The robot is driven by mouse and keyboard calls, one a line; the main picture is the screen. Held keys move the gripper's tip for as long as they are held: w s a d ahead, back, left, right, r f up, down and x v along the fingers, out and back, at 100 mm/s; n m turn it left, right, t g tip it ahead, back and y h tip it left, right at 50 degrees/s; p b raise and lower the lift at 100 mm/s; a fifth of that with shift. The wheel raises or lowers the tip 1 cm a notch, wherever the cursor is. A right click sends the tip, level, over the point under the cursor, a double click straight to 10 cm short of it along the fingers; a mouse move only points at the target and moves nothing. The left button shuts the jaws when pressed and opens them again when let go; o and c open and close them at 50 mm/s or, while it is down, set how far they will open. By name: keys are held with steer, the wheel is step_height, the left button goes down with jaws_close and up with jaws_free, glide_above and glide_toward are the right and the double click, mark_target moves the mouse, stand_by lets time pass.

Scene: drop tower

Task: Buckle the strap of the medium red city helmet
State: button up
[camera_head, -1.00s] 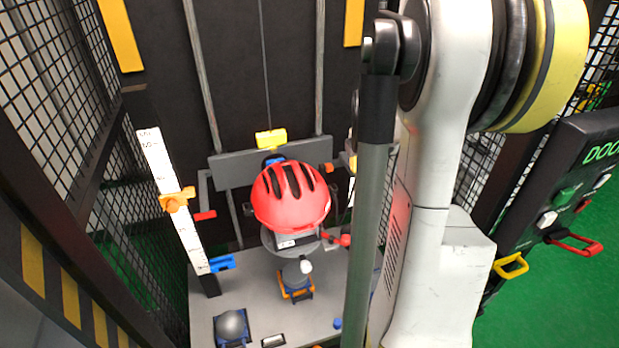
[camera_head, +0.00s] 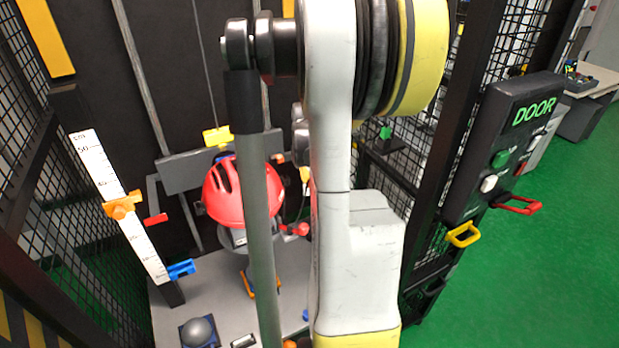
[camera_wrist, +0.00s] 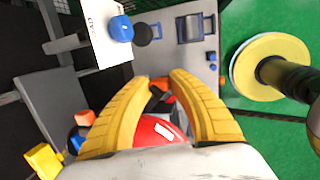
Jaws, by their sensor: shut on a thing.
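The red helmet (camera_head: 224,196), with dark vents, sits on a grey stand on the platform in the head view. My arm hides part of its right side. In the wrist view, a strip of its red shell (camera_wrist: 155,131) shows between my gripper's yellow fingers. My gripper is mostly hidden behind my arm in the head view.
A white ruler (camera_head: 117,205) with an orange slider (camera_head: 121,206) and a blue handle (camera_head: 181,269) stands left of the helmet. The black DOOR panel (camera_head: 497,148) with red and yellow handles is right. Mesh walls flank the platform (camera_head: 178,297). Green floor lies open at right.

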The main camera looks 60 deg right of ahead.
steer(key=s+a+f+b, duration=0.3)
steer(key=f, duration=0.1)
steer(key=w+a+f, duration=0.2)
steer(key=w+a, duration=0.2)
steer(key=a, duration=0.6)
steer(key=w+a+f, duration=0.1)
steer(key=w+a, duration=0.2)
steer(key=a, duration=0.7)
steer(key=w+a+r+p, duration=0.2)
steer(key=w+a, duration=0.6)
steer(key=w, duration=0.3)
steer(key=w+d+r+p, duration=0.2)
steer(key=d+r, duration=0.1)
steer(key=w+d+r+p, duration=0.2)
steer(key=w+d+r, duration=0.1)
steer(key=r, duration=0.1)
steer(key=w+d+r+p, duration=0.2)
steer(key=w+d+r, duration=0.1)
steer(key=r, duration=0.1)
steer(key=shift+w+d+r+p, duration=0.15)
steer(key=shift+d+p, duration=0.15)
steer(key=shift+p, duration=0.05)
steer(key=shift+d+f, duration=0.1)
steer(key=shift+f, duration=0.1)
steer(key=shift+f+b, duration=0.7)
steer(key=shift+b, duration=0.05)
stand_by(0.5)
steer(key=shift+f+b, duration=0.4)
steer(key=shift+f, duration=0.1)
stand_by(0.8)
